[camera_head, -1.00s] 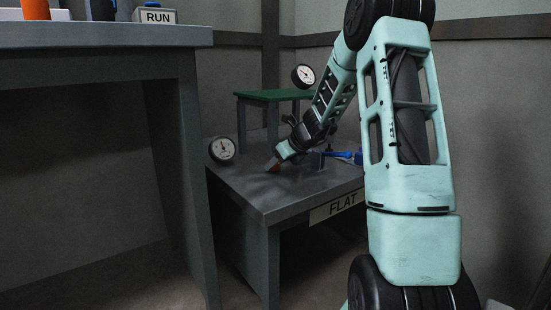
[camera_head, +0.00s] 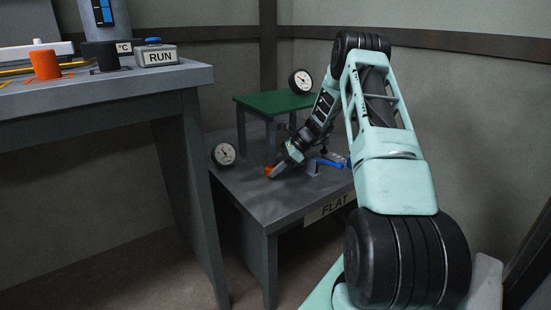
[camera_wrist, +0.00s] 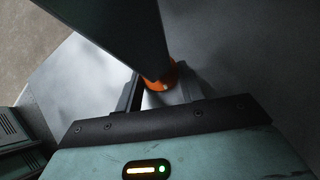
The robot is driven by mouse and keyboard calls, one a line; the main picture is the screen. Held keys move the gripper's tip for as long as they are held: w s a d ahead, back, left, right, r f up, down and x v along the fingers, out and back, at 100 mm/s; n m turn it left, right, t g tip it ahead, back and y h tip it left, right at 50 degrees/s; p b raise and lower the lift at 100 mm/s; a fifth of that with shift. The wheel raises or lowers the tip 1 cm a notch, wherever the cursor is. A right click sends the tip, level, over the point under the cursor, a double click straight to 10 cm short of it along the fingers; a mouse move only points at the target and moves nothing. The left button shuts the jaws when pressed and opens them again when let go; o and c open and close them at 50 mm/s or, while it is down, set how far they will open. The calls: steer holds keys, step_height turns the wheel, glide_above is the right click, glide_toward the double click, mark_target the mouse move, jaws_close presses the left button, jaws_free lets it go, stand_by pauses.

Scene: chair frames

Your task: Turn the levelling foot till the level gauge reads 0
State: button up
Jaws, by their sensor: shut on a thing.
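The orange levelling foot (camera_wrist: 160,82) sits at the lower end of a dark leg (camera_wrist: 115,28) in the wrist view. My gripper (camera_wrist: 160,95) is shut on the foot, one finger on each side, partly hidden by the leg. In the head view the orange foot (camera_head: 269,171) shows at the tip of my gripper (camera_head: 274,169), low over the grey bench top. Another gauge (camera_head: 300,82) is above the green-topped stand (camera_head: 268,103). Both dials are too small to read.
The low grey bench (camera_head: 255,205) carries a FLAT label (camera_head: 330,207) and a blue-handled lever (camera_head: 330,163) right of my gripper. A taller workbench (camera_head: 100,105) at left holds an orange knob (camera_head: 45,65) and a RUN button box (camera_head: 156,55).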

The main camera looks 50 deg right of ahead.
steer(key=shift+n+p, duration=0.3)
steer(key=o, duration=1)
steer(key=shift+c, duration=0.2)
steer(key=shift+f+b, duration=0.1)
steer(key=shift+b, duration=0.35)
